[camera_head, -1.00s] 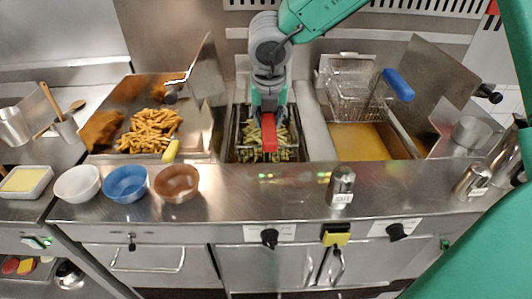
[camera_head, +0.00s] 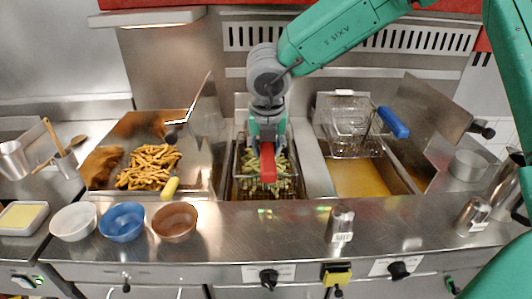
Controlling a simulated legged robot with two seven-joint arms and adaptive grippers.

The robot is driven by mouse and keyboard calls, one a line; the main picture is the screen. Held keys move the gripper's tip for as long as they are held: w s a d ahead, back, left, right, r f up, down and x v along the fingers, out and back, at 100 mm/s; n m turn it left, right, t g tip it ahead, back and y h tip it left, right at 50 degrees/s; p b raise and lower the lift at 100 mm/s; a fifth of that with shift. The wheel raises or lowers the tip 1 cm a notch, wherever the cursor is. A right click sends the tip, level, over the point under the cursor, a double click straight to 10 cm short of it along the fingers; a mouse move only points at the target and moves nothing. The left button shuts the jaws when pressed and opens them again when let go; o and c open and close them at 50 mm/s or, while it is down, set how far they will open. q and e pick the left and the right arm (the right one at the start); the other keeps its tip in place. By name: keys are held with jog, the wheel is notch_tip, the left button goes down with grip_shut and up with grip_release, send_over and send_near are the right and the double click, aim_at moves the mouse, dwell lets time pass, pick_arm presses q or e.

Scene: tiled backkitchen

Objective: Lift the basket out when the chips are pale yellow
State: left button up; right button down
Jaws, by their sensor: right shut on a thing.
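My right gripper (camera_head: 268,140) is above the middle fryer, shut on the red handle (camera_head: 268,163) of a wire basket. The basket (camera_head: 240,180) holds pale yellow-green chips (camera_head: 279,165). It sits in or just over the middle fryer well (camera_head: 235,191), whose dark opening shows around it; the gripper and handle hide part of the basket. How high the basket stands above the oil I cannot tell. My left gripper is not in view.
A second basket (camera_head: 350,135) with a blue handle (camera_head: 393,122) rests above the right well of golden oil (camera_head: 358,177). Golden fries (camera_head: 150,167) lie in the left tray. Bowls (camera_head: 122,222) and a salt shaker (camera_head: 340,224) stand on the front counter.

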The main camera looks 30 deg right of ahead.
notch_tip(320, 180, up, 10)
jog(key=p, duration=0.7)
jog(key=shift+r, duration=0.1)
jog(key=shift+w, duration=0.1)
